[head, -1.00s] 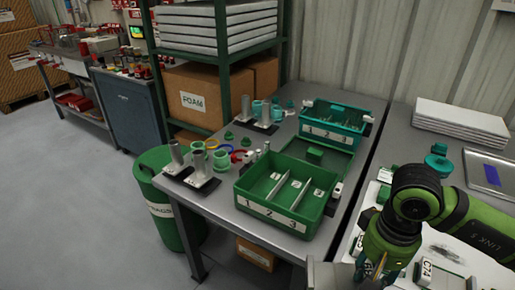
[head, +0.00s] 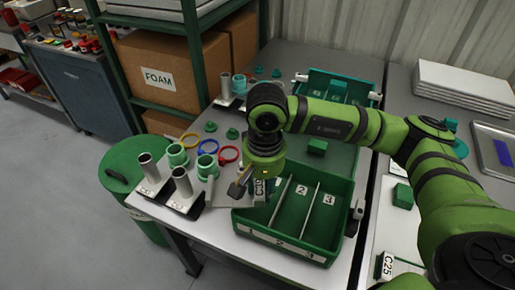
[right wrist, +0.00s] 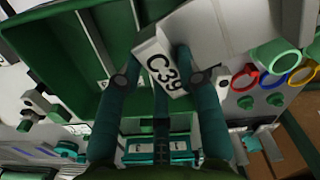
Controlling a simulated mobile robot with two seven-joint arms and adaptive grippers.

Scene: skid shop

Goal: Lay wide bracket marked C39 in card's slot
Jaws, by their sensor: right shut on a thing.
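My right gripper (head: 262,178) is shut on the wide bracket (head: 260,191), a pale piece with a white tag. In the right wrist view the tag of the bracket (right wrist: 162,62) reads C39, held between the fingers of the gripper (right wrist: 158,78). The bracket is at the left end of the green divided box (head: 275,240), near its left compartment. I cannot tell whether it is above the rim or touching it. The dividers inside the box carry small number tags. I cannot make out the card. My left gripper is not in view.
Left of the box stand metal posts (head: 183,182), green collars (head: 207,165) and coloured rings (head: 228,154). A teal box (head: 338,85) is at the back. A piece tagged C25 (head: 384,264) lies on the right table. My right arm spans above the tables.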

